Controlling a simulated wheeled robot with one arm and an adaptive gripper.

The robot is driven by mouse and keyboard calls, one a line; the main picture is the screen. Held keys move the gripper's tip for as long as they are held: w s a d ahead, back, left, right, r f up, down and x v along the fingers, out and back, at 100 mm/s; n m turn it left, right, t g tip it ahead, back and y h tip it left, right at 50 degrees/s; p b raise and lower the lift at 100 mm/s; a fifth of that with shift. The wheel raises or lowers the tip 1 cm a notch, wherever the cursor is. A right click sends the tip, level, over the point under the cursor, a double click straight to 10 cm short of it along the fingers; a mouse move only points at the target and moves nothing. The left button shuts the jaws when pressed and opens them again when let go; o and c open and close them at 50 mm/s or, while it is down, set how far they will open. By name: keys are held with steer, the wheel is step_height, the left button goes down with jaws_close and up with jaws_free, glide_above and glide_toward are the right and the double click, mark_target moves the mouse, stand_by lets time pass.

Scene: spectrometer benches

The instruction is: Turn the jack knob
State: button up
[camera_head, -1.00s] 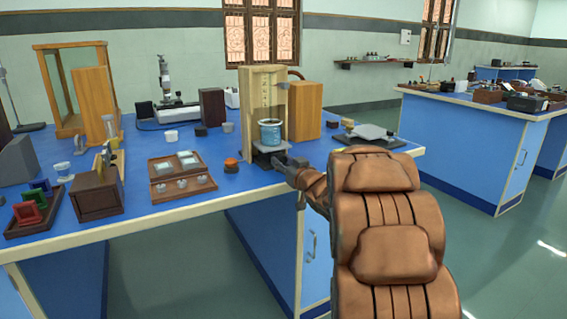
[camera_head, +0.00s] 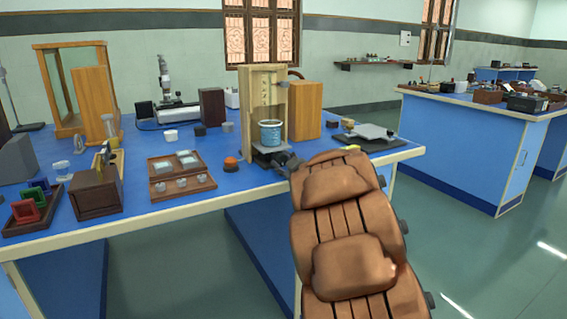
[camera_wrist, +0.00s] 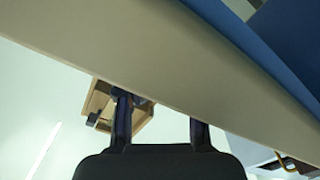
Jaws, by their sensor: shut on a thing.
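The jack (camera_head: 262,157) is a low dark stand at the front of an open wooden case (camera_head: 250,100) on the blue bench. A glass beaker of blue liquid (camera_head: 270,135) stands upright above it. My gripper (camera_head: 285,160) is at the jack's front right side, partly covered by my brown arm. The jack knob is hidden or too small to make out at my fingers. In the wrist view, my two dark fingers (camera_wrist: 160,118) are spaced apart and their tips run up to a pale beige band; what lies between them is not clear.
An orange-topped piece (camera_head: 231,164) and a wooden tray of small weights (camera_head: 181,176) are left of the jack. A flat dark-based device (camera_head: 372,135) lies to its right. The bench's pale front edge (camera_head: 180,212) runs just below my gripper.

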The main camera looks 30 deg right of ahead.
stand_by(0.3)
steer(key=o, duration=1.2)
steer(key=shift+c, duration=0.2)
